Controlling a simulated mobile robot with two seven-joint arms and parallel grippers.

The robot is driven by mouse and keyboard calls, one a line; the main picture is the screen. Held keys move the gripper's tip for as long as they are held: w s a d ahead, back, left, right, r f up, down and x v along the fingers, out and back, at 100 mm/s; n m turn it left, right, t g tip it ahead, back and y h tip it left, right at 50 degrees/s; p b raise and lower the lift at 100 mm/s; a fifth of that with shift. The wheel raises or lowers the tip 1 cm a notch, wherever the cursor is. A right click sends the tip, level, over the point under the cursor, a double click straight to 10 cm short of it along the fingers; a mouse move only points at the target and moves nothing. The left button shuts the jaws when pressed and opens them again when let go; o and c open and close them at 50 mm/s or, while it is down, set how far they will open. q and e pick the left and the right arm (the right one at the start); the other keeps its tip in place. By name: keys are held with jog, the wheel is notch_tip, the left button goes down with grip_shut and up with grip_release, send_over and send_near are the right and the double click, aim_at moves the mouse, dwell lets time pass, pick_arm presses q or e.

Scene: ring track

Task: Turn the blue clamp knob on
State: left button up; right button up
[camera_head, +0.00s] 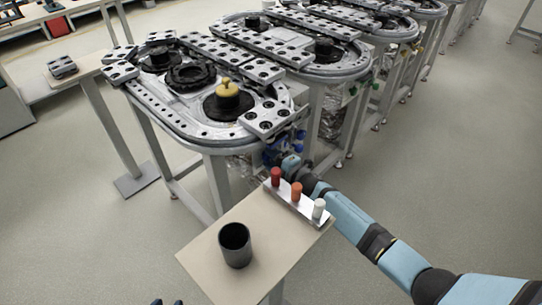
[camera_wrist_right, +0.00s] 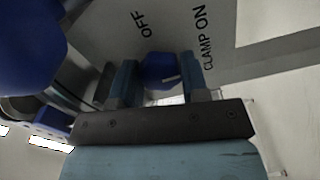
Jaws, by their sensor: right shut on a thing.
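In the right wrist view the blue clamp knob (camera_wrist_right: 158,70) sits between the two fingers of my right gripper (camera_wrist_right: 160,85), which is shut on it. A short pale mark shows on the knob's lower right. The panel (camera_wrist_right: 185,30) behind carries the words OFF, above the knob, and CLAMP ON, to its upper right. In the head view my right gripper (camera_head: 287,163) reaches the blue parts under the near corner of the track; its fingertips and the knob are hard to make out there.
Larger blue round parts (camera_wrist_right: 28,45) crowd the left of the wrist view. A small table (camera_head: 215,262) with a dark cup (camera_head: 235,245) and a rack of red, orange and white pegs (camera_head: 296,200) stands close to my right arm. The ring track (camera_head: 180,100) is behind. Floor is free at right.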

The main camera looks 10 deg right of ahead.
dwell(0.6)
jog(key=o, duration=0.9)
jog(key=p+v, duration=0.1)
jog(key=v, duration=1.3)
